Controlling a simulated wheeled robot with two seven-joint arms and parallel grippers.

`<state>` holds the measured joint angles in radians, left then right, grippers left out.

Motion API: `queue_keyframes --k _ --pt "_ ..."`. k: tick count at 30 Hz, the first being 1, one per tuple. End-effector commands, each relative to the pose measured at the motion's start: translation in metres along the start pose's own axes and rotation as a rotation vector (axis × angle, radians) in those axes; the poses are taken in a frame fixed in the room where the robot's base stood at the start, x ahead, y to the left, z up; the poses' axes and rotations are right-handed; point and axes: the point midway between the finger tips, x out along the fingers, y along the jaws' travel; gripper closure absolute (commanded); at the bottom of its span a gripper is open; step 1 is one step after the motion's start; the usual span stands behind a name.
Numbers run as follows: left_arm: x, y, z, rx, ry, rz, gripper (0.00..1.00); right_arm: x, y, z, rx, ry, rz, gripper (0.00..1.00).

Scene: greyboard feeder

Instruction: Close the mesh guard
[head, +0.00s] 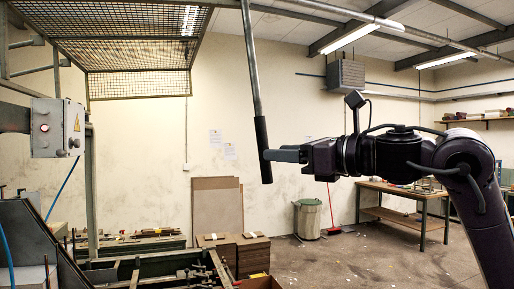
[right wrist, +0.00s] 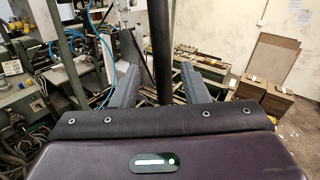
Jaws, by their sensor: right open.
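The mesh guard (head: 138,84) is raised at the upper left of the head view, its wire panels in a metal frame. A long grey bar (head: 252,62) hangs from its front edge and ends in a black grip (head: 263,150). My right gripper (head: 274,155) reaches in from the right at the height of the grip's lower part. In the right wrist view, the black grip (right wrist: 160,45) stands between the two spread fingers (right wrist: 160,78). The jaws are open, and I cannot tell whether either finger touches the grip. My left gripper is not in view.
A control box (head: 57,128) with a red button is mounted at the left. Machine frames (head: 150,262) fill the lower left. Board stacks (head: 217,205), a bin (head: 308,218) and a workbench (head: 410,192) stand farther back. The floor at lower right is mostly clear.

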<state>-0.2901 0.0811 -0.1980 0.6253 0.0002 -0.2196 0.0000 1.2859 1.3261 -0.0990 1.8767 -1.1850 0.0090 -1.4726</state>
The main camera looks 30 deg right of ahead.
Motion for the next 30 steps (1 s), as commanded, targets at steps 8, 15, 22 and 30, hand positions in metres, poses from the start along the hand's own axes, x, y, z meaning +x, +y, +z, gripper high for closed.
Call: queue_keyframes --k 8,15,22,30 --pt "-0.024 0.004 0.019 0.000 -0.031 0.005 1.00 0.044 0.000 0.003 0.005 0.002 0.003 0.59" --pt "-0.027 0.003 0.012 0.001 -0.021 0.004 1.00 0.056 0.000 0.001 0.002 0.000 0.000 0.59" --pt "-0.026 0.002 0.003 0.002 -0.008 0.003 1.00 0.056 0.000 0.000 0.003 0.000 0.000 0.64" --pt "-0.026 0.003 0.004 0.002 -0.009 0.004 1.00 0.056 -0.001 0.000 0.003 -0.001 0.000 1.00"
